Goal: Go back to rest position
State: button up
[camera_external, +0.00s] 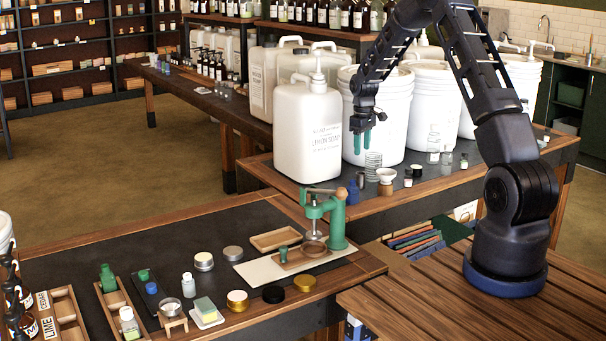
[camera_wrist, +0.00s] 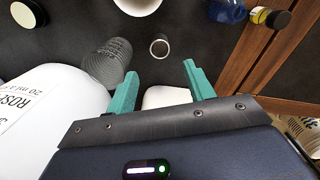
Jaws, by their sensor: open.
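My gripper (camera_external: 362,142) hangs in front of a white bucket (camera_external: 420,110) in the external view, fingers pointing down, above the small items on the bench. Its two green fingers (camera_wrist: 160,82) are apart in the wrist view, with nothing held between them. A white object (camera_wrist: 166,97) shows behind the gap between the fingers, mostly hidden by my gripper body. A ribbed clear glass (camera_wrist: 109,62) stands just beyond the left finger. A small round cup (camera_wrist: 160,47) lies beyond the gap. My arm is bent, reaching from its base at the right.
A white pump canister (camera_external: 307,130) stands left of my gripper. A green press (camera_external: 335,220) stands on the front table, among tins and bottles. A labelled white container (camera_wrist: 45,125) fills the wrist view's left.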

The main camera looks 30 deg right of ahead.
jog(key=s+a+r+m+t, duration=0.1)
jog(key=s+a+r, duration=0.5)
jog(key=s+r, duration=0.6)
jog(key=s+a+r+m+t, duration=0.1)
jog(key=s+a+r, duration=0.4)
jog(key=s+r, duration=0.75)
jog(key=s+a+r+t, duration=0.1)
jog(key=s+a+r, duration=0.1)
jog(key=s, duration=0.6)
jog(key=s+a+r+m, duration=0.1)
jog(key=s+r, duration=0.1)
jog(key=s, duration=0.6)
jog(key=s+a+r+m+t, duration=0.1)
jog(key=s+a+r, duration=0.1)
jog(key=s, duration=0.6)
jog(key=shift+s+a+r+t, duration=0.2)
jog(key=shift+s+a+t, duration=0.05)
jog(key=shift+a+t, duration=0.05)
